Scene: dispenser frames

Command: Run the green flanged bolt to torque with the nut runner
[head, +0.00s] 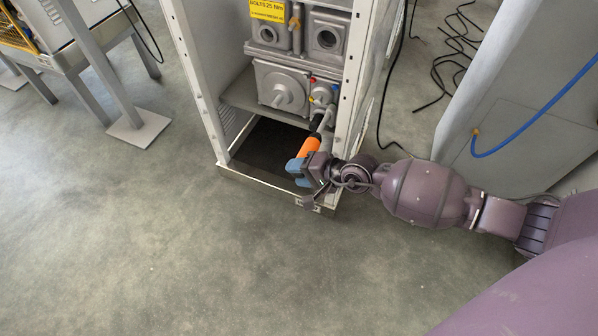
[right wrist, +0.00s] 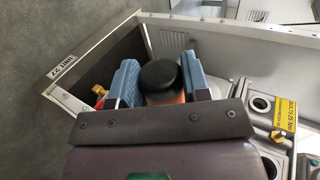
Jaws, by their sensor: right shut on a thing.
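The nut runner (head: 309,147) is an orange tool with a dark nose, tilted up toward the grey fittings in the cabinet. My right gripper (head: 304,167) is shut on it with blue fingers, at the cabinet's front opening. In the right wrist view the tool's black end cap (right wrist: 158,75) shows between the two blue fingers. The nose is near the small grey housing (head: 322,95); I cannot tell whether it touches anything. Small coloured spots sit around that housing, but I cannot make out the green flanged bolt. My left gripper is not in view.
The white cabinet frame (head: 204,98) has upright posts close to the arm and a low front sill (head: 270,187). A yellow sign (head: 267,10) reads "BOLTS 25 Nm". Black cables (head: 455,45) lie on the floor at the back right. The floor in front is clear.

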